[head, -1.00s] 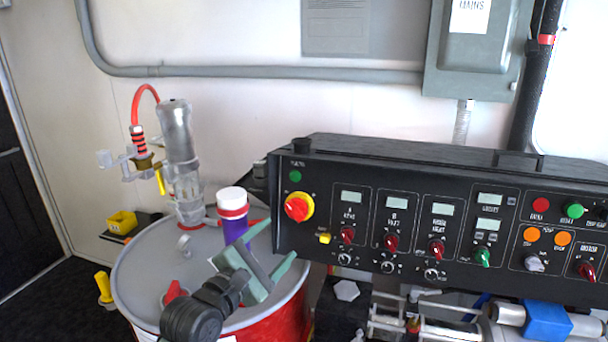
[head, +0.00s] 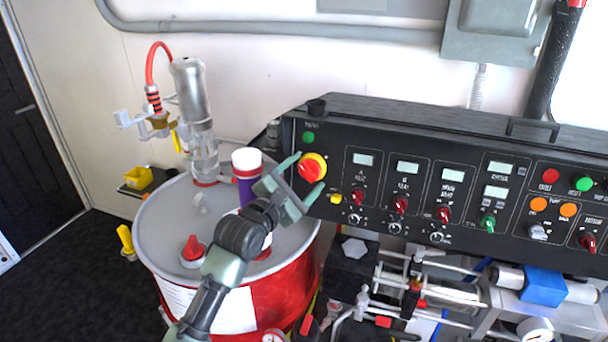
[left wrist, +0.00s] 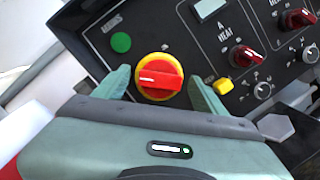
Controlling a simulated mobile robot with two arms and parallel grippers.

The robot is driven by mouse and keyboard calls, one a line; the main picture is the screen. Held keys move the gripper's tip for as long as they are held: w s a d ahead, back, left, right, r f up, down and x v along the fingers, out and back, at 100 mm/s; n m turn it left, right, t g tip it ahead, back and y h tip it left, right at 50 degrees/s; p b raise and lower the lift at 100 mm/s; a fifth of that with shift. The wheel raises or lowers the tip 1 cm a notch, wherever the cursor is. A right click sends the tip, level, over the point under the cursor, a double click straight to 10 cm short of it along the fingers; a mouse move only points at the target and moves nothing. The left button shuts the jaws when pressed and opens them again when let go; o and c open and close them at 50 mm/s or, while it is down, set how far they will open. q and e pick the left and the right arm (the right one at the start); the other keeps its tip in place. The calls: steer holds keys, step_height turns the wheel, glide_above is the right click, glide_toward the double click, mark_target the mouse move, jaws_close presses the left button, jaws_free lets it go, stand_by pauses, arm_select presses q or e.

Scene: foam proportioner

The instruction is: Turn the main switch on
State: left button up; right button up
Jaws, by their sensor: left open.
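The main switch (head: 312,168) is a red rotary knob on a yellow round plate at the left end of the black control panel. In the left wrist view the main switch (left wrist: 159,77) sits between the two fingertips, its white mark pointing to the left. My left gripper (head: 305,178) is open, with its green fingers on either side of the knob, close to the panel. In the left wrist view the left gripper (left wrist: 160,85) shows a gap between each finger and the knob. A green lamp (head: 308,137) is above the switch. My right gripper is not in view.
The black panel (head: 329,207) carries several red knobs and displays to the right. A small yellow button (head: 336,198) is just below right of the switch. A red drum (head: 285,290) with a grey lid and a purple bottle (head: 246,190) stands left of the panel.

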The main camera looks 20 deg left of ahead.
arm_select(q)
steer(key=c, duration=1.4)
steer(key=shift+o, duration=0.2)
steer(key=shift+r+m+g+p, duration=0.25)
steer(key=shift+m+g+p, duration=0.05)
steer(key=shift+m+p, duration=1.05)
steer(key=m+g+p, duration=0.1)
steer(key=m+p, duration=0.2)
steer(key=m, duration=0.1)
steer(key=m+g+p, duration=0.1)
steer(key=m+p, duration=0.3)
steer(key=shift+w+r+h+p, duration=0.1)
steer(key=shift+h+p, duration=0.2)
steer(key=shift+h, duration=0.1)
steer(key=shift+m+p, duration=0.6)
steer(key=shift+m, duration=0.45)
steer(key=shift+m+g+y, duration=0.3)
steer(key=shift+m+g, duration=0.1)
steer(key=shift+m, duration=0.3)
steer(key=shift+m+g+y+p, duration=0.35)
steer(key=shift+m+g+y, duration=0.05)
steer(key=shift+m, duration=1.3)
steer(key=shift+f, duration=0.2)
